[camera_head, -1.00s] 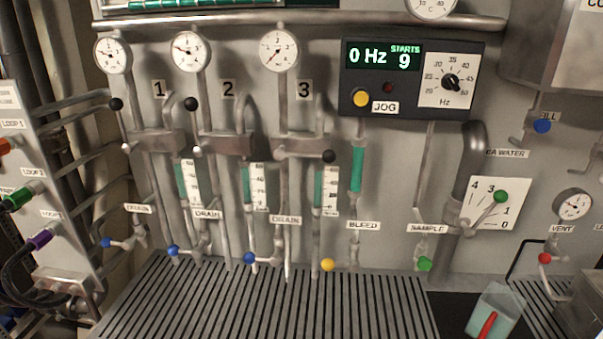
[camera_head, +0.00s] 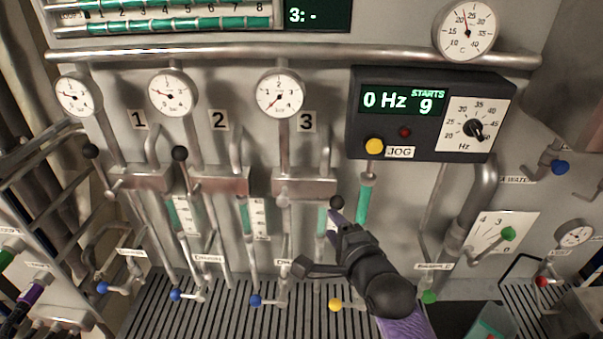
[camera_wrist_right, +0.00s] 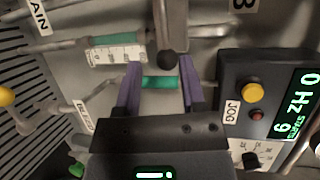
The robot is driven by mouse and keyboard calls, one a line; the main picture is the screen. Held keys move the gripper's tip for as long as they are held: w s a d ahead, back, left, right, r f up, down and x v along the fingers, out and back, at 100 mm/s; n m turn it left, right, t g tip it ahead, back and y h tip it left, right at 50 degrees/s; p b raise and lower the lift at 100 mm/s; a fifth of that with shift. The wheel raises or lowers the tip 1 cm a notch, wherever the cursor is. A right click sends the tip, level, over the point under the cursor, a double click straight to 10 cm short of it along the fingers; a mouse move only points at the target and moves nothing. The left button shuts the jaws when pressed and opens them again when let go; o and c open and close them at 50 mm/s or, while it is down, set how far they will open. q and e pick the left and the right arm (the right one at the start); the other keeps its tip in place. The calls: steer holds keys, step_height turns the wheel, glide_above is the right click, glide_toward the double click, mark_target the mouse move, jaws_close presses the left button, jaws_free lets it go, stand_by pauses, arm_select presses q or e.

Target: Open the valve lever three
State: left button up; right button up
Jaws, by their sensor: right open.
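Valve lever three's black knob (camera_head: 337,202) sits at the right end of the valve body (camera_head: 304,186) under label 3, lower than the knobs of levers one (camera_head: 91,151) and two (camera_head: 180,153), which point up. My right gripper (camera_head: 334,217) has come up from below, its purple fingers at the knob. In the right wrist view the open fingers (camera_wrist_right: 160,68) are spread with the black knob (camera_wrist_right: 167,60) between their tips, apart from both as far as I can tell. The lever's arm is hard to make out. My left gripper is out of view.
The JOG control box (camera_head: 430,115) juts out right of the lever, with a yellow button (camera_head: 374,146). A green sight tube (camera_head: 365,203) stands close right of the gripper. Gauge three (camera_head: 280,94) is above. Blue (camera_head: 256,300) and yellow (camera_head: 335,304) drain and bleed knobs lie below.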

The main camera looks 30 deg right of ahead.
mark_target(318, 204)
steer(key=x, duration=0.4)
steer(key=shift+w+d+r, duration=0.1)
steer(key=shift+w+r, duration=0.05)
steer(key=shift+r, duration=0.15)
steer(key=x, duration=0.3)
steer(key=shift+w+f, duration=0.2)
steer(key=shift+w, duration=0.1)
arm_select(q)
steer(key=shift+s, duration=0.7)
arm_select(e)
steer(key=shift+w+d, duration=0.1)
steer(key=shift+w, duration=0.3)
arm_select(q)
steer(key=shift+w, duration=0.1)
arm_select(e)
steer(key=shift+w, duration=0.1)
steer(key=shift+c, duration=0.2)
jaws_close()
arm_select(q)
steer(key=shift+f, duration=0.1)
arm_select(e)
steer(key=shift+f, duration=0.1)
